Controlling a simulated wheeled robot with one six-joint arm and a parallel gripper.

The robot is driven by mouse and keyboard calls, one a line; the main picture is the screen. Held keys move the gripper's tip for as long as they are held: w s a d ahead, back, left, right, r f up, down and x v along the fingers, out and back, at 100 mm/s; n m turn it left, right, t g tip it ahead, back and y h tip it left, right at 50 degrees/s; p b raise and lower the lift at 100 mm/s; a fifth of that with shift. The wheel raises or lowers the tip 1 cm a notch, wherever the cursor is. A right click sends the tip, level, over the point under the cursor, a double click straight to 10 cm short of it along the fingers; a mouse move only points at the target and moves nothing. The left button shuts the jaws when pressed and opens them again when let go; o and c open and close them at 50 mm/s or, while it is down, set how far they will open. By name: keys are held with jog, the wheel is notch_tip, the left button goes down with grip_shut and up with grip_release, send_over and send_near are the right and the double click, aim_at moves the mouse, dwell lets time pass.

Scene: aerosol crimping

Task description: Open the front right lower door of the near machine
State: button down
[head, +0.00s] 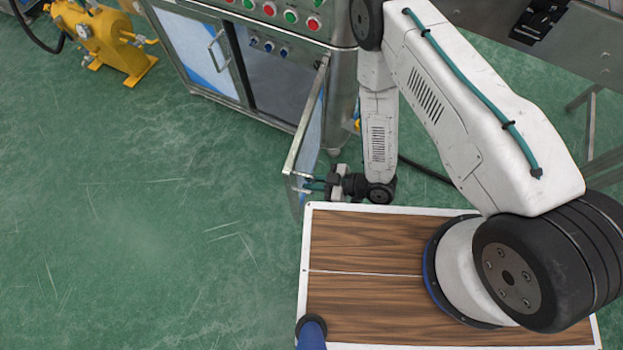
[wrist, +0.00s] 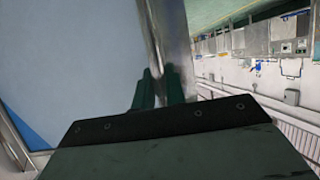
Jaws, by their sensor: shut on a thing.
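The near machine (head: 290,36) is a steel cabinet with a row of coloured buttons along its top. Its front right lower door (head: 306,130) stands swung well out from the front, with a steel frame and a pale blue panel. The opening behind it shows a grey interior (head: 272,85) with small blue fittings. My gripper (head: 308,184) is at the door's free end, low and close to my base. In the wrist view the green fingers (wrist: 160,88) are shut on a steel bar (wrist: 168,35) at the door's edge; whether it is handle or frame I cannot tell.
The left lower door (head: 200,55) is closed, with a bar handle. A yellow device (head: 112,42) stands at the far left. Green floor (head: 130,220) left of the door is clear. My wood-topped base lies just below the door's free end.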

jog(key=shift+s+f, duration=0.1)
jog(key=c, duration=1.5)
grip_release()
jog(key=shift+o, duration=0.2)
jog(key=w+v, duration=0.1)
jog(key=v, duration=0.6)
jog(key=shift+s+d+r, duration=0.25)
jog(key=shift+s+d, duration=0.1)
jog(key=shift+s, duration=0.05)
